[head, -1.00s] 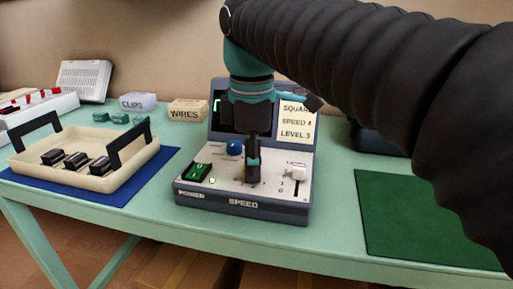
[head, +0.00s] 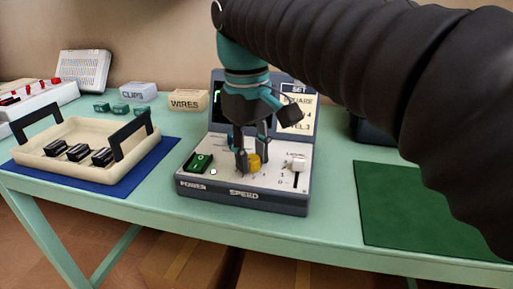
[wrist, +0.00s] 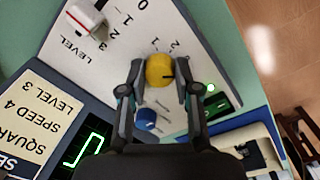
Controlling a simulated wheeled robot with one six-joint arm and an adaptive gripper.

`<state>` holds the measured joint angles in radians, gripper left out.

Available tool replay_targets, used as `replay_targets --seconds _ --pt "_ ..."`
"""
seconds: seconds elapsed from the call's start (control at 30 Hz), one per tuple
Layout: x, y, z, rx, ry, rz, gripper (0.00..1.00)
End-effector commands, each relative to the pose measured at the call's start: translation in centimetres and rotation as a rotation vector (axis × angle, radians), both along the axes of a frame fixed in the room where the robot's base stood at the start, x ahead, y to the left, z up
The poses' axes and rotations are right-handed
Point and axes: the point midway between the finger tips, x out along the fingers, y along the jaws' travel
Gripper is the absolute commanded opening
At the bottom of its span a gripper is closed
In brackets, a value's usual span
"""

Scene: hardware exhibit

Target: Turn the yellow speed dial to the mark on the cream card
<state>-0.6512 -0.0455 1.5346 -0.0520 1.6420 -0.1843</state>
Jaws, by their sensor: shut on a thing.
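The yellow speed dial (head: 254,161) sits on the sloping face of the control box. My gripper (head: 252,165) is shut on it, one finger on each side. The wrist view shows the dial (wrist: 159,68) between the fingertips, with a dark pointer line on its face. Marks 1 and 2 show beside the dial; other marks are hidden. The cream card (wrist: 35,118) reads SQUARE, SPEED 4, LEVEL 3. In the head view my gripper covers part of the card (head: 298,100).
A white level slider (head: 298,161) stands right of the dial. A green power switch (head: 199,162) with a lit lamp is left. A blue knob (wrist: 146,118) is close to my fingers. A cream tray (head: 60,160) lies left; a green mat (head: 425,210) lies clear at right.

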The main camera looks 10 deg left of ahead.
Motion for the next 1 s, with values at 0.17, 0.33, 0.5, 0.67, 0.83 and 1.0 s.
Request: replay_targets --seconds 0.17,0.33,0.5,0.67,0.83,1.0 --pt "-0.04 0.01 -0.14 -0.004 0.004 -0.154 0.0" --pt "-0.02 0.05 -0.15 -0.004 0.004 -0.281 0.0" --pt "-0.02 0.07 -0.15 -0.004 0.004 -0.375 0.0" --pt "-0.03 0.09 -0.14 -0.004 0.004 -0.431 0.0" --pt "-0.03 0.09 -0.14 -0.004 0.004 -0.46 0.0" --pt "-0.04 0.09 -0.15 -0.004 0.004 -0.469 0.0"
